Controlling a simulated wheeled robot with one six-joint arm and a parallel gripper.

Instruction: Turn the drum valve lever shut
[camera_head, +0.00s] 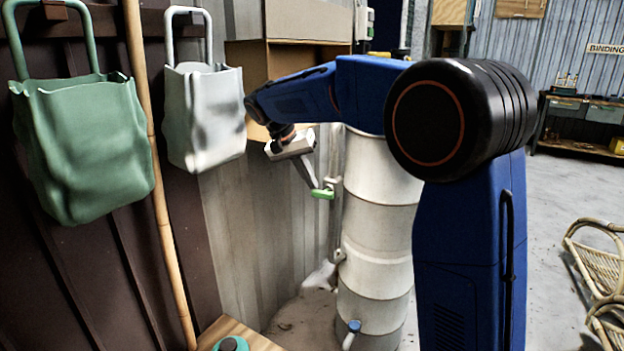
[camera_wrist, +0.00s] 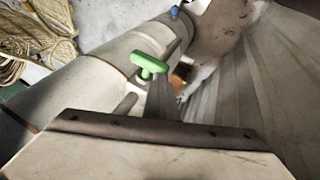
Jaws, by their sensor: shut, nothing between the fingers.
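The tall white drum (camera_head: 375,230) stands behind my arm and also fills the left of the wrist view (camera_wrist: 85,85). A green handle (camera_head: 322,193) shows at the drum's upper left side; in the wrist view it is a green T shape (camera_wrist: 149,66). A small blue-topped fitting (camera_head: 354,326) with a pale spout-like part sits low on the drum, and its blue part shows in the wrist view (camera_wrist: 174,11). My gripper (camera_head: 312,183) is shut and empty, pointing down with its tips close to the green handle. I cannot tell whether they touch.
A green bag (camera_head: 82,150) and a white bag (camera_head: 203,118) hang at left beside a bamboo pole (camera_head: 160,190). A corrugated wall stands close behind the gripper. A rattan piece (camera_head: 598,270) lies at right, with open floor before it.

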